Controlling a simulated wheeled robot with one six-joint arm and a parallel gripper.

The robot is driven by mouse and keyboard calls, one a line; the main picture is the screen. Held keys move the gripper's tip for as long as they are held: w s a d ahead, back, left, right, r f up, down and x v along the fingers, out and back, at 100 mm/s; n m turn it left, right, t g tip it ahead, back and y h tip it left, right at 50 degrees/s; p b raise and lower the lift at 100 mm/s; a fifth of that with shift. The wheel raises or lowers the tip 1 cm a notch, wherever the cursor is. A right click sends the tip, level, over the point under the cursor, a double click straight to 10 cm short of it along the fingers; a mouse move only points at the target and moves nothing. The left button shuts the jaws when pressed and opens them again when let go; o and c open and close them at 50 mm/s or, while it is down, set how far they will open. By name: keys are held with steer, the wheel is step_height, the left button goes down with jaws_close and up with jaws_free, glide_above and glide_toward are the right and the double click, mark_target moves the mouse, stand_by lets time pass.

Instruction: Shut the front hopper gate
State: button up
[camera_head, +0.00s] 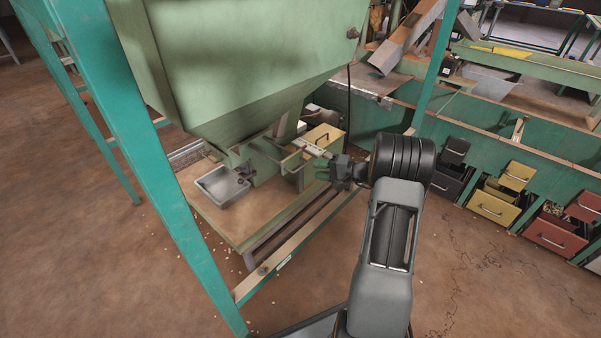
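The front hopper (240,75) is a large pale green bin that tapers down to a spout above a low wooden platform. Near the spout, a light-coloured gate bar (311,149) sticks out to the right. My gripper (324,171) is dark and reaches in from the right, close to the outer end of this bar. Its fingers are small and dark here, so I cannot tell whether they are open, shut or touching the bar. The gate plate itself is not clearly visible, and I cannot tell how far open it is.
A grey metal tray (222,187) sits on the platform (211,215) left of the spout. Teal frame legs (165,190) stand at the left. Drawers line the right side. Nuts are scattered on the brown floor.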

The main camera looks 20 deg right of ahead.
mark_target(300, 168)
steer(key=b+x, duration=0.1)
steer(key=x, duration=0.6)
steer(key=shift+w+a+b, duration=0.15)
steer(key=shift+b, duration=0.2)
jaws_close()
